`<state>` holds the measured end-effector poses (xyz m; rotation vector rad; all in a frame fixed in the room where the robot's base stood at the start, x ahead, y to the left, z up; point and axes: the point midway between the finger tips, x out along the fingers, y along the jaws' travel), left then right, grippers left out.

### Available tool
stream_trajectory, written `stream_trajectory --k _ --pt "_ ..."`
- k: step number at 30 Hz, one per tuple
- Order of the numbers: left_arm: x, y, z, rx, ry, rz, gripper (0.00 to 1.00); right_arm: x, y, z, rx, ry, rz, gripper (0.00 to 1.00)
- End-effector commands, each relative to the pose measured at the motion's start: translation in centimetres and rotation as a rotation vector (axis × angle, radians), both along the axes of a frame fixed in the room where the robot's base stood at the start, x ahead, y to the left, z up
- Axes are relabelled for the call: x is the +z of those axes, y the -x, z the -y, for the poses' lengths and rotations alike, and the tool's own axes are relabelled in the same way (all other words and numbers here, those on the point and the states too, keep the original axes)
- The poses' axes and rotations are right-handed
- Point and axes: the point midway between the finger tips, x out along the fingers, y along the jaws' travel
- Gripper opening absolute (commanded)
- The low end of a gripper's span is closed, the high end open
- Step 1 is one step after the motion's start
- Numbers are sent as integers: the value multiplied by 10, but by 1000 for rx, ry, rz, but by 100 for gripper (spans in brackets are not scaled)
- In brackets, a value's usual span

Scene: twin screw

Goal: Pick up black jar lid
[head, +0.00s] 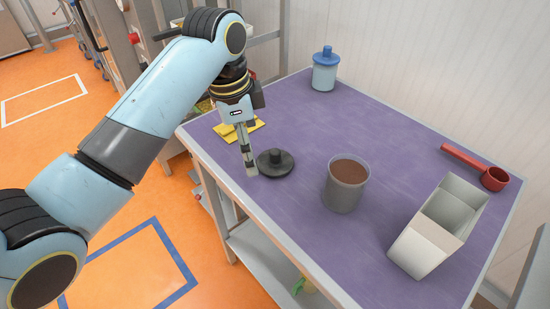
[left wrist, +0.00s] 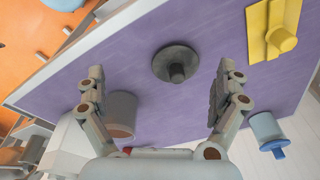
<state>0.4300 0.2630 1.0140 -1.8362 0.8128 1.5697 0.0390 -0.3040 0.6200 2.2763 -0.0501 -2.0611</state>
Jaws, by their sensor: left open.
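The black jar lid (head: 276,163) lies flat on the purple table top with its round knob up. It also shows in the left wrist view (left wrist: 165,58), ahead of and between the fingers. My left gripper (head: 248,160) points down just left of the lid in the head view. In the left wrist view the left gripper (left wrist: 157,82) has its fingers spread wide with nothing between them. An open grey jar with brown contents (head: 348,172) stands to the right of the lid. My right gripper is in neither view.
A yellow object (head: 240,130) lies behind the left gripper near the table edge. A pale jar with a blue lid (head: 325,72) stands at the far corner. A white divided box (head: 418,252) and a red scoop (head: 494,179) are on the right. The purple table (head: 400,135) is clear between them.

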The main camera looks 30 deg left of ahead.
Motion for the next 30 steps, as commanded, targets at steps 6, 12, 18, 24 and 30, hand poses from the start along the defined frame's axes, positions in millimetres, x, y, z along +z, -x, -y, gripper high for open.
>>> stream_trajectory --k 6,12,18,24,30 --pt "26 -52 3 -221 31 -27 100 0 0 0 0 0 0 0" --pt "4 -57 8 -253 39 -33 100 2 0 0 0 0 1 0" --pt "-23 -60 12 -251 37 -31 100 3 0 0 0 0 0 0" --pt "-41 -61 18 -251 38 -33 100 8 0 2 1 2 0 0" --pt "-71 -63 23 -250 35 -31 100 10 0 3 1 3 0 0"
